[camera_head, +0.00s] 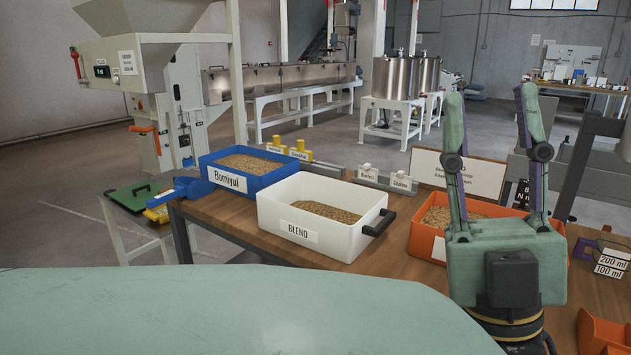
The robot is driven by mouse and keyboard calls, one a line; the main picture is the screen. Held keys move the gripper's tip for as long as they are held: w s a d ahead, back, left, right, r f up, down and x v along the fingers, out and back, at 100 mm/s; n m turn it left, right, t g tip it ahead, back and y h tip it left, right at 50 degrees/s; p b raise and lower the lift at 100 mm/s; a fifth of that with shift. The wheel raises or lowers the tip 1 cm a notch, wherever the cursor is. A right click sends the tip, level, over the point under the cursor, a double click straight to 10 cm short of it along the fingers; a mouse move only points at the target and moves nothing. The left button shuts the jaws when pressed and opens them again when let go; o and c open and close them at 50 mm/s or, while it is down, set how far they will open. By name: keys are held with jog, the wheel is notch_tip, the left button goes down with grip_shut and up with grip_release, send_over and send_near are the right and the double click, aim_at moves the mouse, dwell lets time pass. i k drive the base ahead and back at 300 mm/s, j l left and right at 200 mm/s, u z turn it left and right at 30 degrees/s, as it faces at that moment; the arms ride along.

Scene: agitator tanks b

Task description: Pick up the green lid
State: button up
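The green lid (138,195) is a flat green plate with a dark handle on top. It lies at the far left, on a low stand beyond the left end of the wooden table. A yellow item (160,200) sits against its right side. My gripper (490,97) is at the right of the view with its fingers pointing up. The fingers are wide apart with nothing between them. It is far to the right of the lid, in front of the orange bin.
On the wooden table (225,217) stand a blue bin (208,187) labelled Bomiyul, a white bin (350,240) labelled BLEND and an orange bin (425,240), all holding grain. A hopper machine (150,70) rises behind the lid. Grey floor (60,240) is clear at left.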

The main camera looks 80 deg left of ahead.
aim_at(142, 192)
jog(key=i+u, duration=0.15)
jog(key=u, duration=0.2)
jog(key=i+l+u, duration=0.1)
jog(key=u, duration=0.25)
jog(key=i+u, duration=0.1)
jog(key=u, duration=2.95)
